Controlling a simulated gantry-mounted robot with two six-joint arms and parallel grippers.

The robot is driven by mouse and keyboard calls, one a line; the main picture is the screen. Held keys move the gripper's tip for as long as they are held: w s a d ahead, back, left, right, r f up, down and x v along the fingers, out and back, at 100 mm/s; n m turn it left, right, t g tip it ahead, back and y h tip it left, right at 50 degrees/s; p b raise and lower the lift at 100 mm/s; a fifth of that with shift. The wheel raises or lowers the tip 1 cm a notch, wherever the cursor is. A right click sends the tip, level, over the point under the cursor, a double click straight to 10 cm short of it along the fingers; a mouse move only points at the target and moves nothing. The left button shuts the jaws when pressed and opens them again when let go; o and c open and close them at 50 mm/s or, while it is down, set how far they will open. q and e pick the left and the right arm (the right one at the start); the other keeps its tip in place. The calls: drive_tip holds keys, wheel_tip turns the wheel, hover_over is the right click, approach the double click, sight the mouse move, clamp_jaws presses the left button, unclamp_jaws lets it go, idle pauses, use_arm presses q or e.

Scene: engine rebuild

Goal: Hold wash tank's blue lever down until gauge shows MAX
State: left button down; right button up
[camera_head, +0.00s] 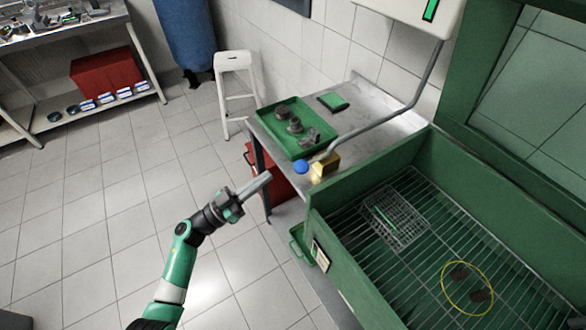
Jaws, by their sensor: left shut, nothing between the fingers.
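The green wash tank (330,222) stands at the right with its lid up, showing a wire rack floor. A round blue knob (300,167), which looks like the lever's end, sits near the tank's left corner beside a yellow block (324,166). My left gripper (267,177) is shut and empty, a little left of and below the blue knob in the picture, apparently not touching it. A white box (410,9) with a green strip (431,10) is cut off at the top; I cannot read any gauge value. My right gripper is out of view.
A green tray (268,124) with several dark parts lies on the metal side table (378,127). A grey pipe (425,85) runs down from the white box. A wire basket (395,217) and a yellow ring (444,282) lie in the tank. The tiled floor at left is clear.

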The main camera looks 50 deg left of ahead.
sight(315, 160)
use_arm(q)
drive_tip(key=shift+w, duration=0.1)
drive_tip(key=w+d+b, duration=0.2)
drive_tip(key=w+b, duration=0.4)
drive_tip(key=w, duration=0.3)
drive_tip(key=shift+f, duration=0.35)
